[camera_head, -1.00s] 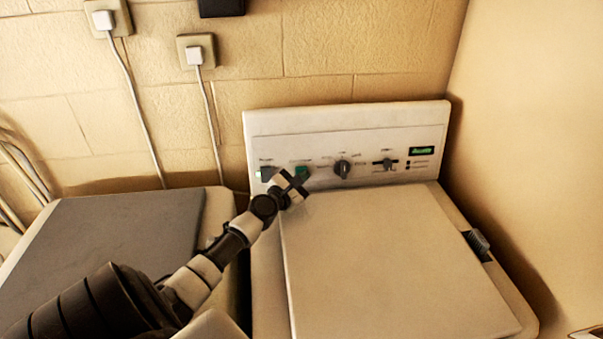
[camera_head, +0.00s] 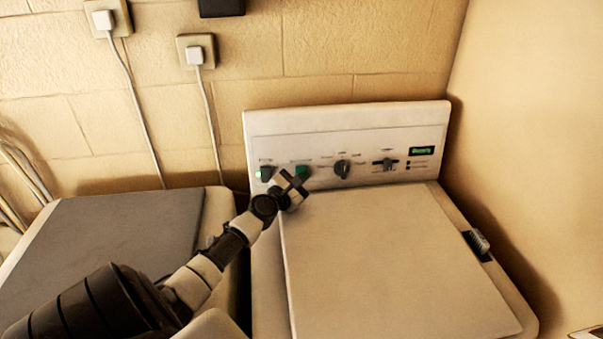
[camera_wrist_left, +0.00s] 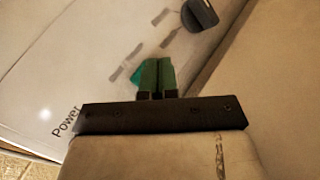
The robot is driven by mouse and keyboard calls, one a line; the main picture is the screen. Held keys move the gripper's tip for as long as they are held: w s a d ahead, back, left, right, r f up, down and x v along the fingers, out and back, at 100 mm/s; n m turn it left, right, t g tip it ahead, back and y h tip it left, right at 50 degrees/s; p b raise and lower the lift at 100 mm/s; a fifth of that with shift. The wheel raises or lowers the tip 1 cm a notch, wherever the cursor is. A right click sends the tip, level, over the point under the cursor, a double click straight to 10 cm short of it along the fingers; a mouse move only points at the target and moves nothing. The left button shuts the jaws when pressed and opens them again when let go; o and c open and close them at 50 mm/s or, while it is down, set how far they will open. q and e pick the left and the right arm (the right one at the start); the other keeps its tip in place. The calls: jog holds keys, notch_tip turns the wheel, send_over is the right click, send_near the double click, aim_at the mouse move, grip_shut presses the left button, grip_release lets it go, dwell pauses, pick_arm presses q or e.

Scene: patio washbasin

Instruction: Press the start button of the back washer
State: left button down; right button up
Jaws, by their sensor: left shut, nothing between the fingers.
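The white washer (camera_head: 400,262) has an upright control panel (camera_head: 315,125) at its back. A green button (camera_head: 303,171) is on the panel's left part, between a dark knob at the far left and the large dial (camera_head: 342,169). My left gripper (camera_head: 302,180) is shut and empty, with its tips just in front of and below the green button. In the left wrist view the shut fingers (camera_wrist_left: 157,66) overlap part of the teal button (camera_wrist_left: 137,75); whether they touch it I cannot tell. My right gripper is not in view.
A second machine with a grey top (camera_head: 105,245) stands at left. Wall sockets (camera_head: 196,50) with cables are behind. A plain wall (camera_head: 530,140) closes the right side.

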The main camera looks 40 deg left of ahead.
pick_arm(q)
jog(key=shift+a, duration=0.1)
jog(key=shift+w+a+f, duration=0.1)
jog(key=shift+w+a, duration=0.1)
jog(key=shift+w, duration=0.05)
